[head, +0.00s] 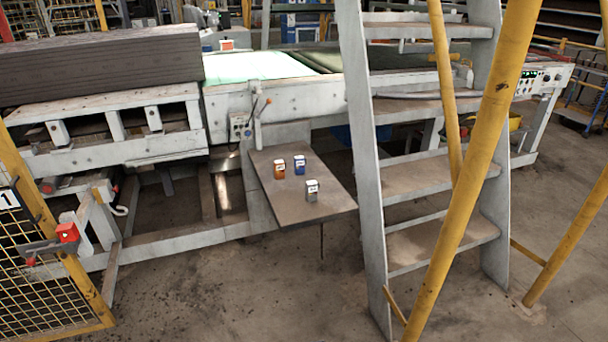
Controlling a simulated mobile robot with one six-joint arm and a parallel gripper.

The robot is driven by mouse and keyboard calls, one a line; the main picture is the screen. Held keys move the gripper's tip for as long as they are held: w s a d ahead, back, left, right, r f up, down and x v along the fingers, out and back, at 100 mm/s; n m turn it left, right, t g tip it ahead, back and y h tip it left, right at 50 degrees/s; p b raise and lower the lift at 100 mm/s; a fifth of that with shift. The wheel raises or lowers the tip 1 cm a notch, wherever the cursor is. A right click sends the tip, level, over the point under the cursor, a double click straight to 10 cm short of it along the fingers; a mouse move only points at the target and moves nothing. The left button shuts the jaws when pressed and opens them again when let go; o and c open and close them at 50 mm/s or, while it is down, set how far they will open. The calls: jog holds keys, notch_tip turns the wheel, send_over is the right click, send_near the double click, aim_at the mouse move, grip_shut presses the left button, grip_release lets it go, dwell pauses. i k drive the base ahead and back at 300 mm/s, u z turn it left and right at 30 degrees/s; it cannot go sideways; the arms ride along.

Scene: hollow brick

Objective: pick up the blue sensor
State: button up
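The blue sensor (300,165) is a small upright block with a white top. It stands on a narrow brown table (308,206) in the head view, near the middle of the picture. An orange sensor (279,169) of similar shape stands just to its left, with a small gap. A grey sensor (312,190) stands nearer the camera, slightly right of the blue one. Nothing is on top of the blue sensor. My gripper does not show in this view.
A white-grey ladder with steps (430,177) and yellow rails (480,150) stands right of the table. A conveyor frame (290,100) runs behind it. A yellow mesh gate (45,285) is at the left. Open floor (230,300) lies in front.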

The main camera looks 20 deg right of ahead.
aim_at(299, 161)
jog(key=k, duration=0.4)
jog(key=u, duration=0.55)
jog(key=i, duration=1)
jog(key=u, duration=0.6)
jog(key=i, duration=0.95)
jog(key=z, duration=0.45)
jog(key=i, duration=1.2)
jog(key=z, duration=0.55)
